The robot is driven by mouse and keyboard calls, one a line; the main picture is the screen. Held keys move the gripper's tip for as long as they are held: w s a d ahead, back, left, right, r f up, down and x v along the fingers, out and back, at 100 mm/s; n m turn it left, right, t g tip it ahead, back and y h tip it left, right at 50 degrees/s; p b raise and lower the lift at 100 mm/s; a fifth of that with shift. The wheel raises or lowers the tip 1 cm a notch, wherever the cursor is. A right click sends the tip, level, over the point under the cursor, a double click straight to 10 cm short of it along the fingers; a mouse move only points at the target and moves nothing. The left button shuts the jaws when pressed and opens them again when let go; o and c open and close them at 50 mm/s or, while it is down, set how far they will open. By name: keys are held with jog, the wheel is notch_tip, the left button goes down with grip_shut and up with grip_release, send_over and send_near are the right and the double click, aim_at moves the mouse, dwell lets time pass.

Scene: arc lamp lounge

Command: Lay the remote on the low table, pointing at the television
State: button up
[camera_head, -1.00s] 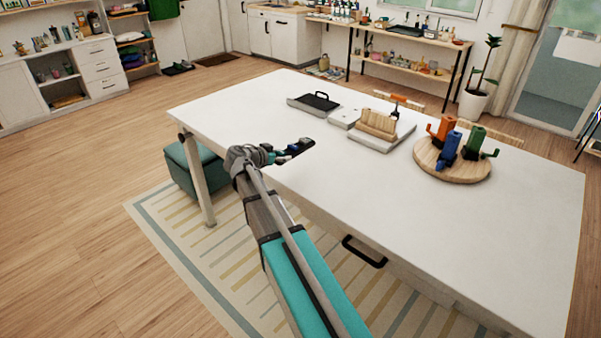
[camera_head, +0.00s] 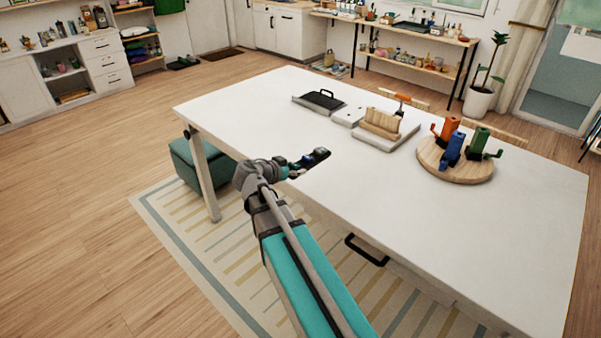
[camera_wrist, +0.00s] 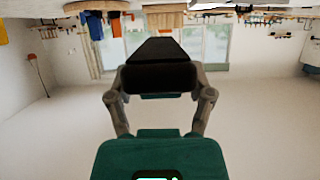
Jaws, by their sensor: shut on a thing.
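My gripper (camera_head: 306,161) is over the near edge of a large white table (camera_head: 390,210). It is shut on a dark, slim thing that looks like the remote (camera_head: 320,154). In the wrist view, which appears upside down, my gripper (camera_wrist: 158,84) closes around this black remote (camera_wrist: 158,62), whose tapered end points away from the camera. The remote seems held above the tabletop, but the height is hard to tell. I cannot see a television in either view, and I cannot tell whether this white table is the low table.
A round wooden board (camera_head: 455,165) holds orange, blue and green cactus-like pieces. A white board with a wooden holder (camera_head: 386,125) and a black-handled tray (camera_head: 320,101) stand further back. A teal stool (camera_head: 200,162) is beside the table. The table's near right is clear.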

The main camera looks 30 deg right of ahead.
jog(key=w+d+f+b, duration=0.1)
jog(key=w+f+b, duration=0.1)
jog(key=w, duration=0.1)
jog(key=w+d+f+b, duration=0.2)
jog(key=w+f+b, duration=0.1)
jog(key=w, duration=0.1)
jog(key=w+d+f+b, duration=0.2)
jog(key=w+f+b, duration=0.1)
jog(key=w, duration=0.1)
jog(key=shift+f, duration=0.2)
jog(key=shift+w+d+f+b, duration=0.25)
jog(key=shift+w+b, duration=0.05)
jog(key=shift+w+d+f+b, duration=0.2)
jog(key=shift+w+f+b, duration=0.3)
jog(key=shift+f+b, duration=0.25)
jog(key=shift+s+f+b, duration=0.15)
jog(key=shift+f+b, duration=1.1)
jog(key=shift+b, duration=0.05)
jog(key=o, duration=1.2)
jog(key=shift+o, duration=0.2)
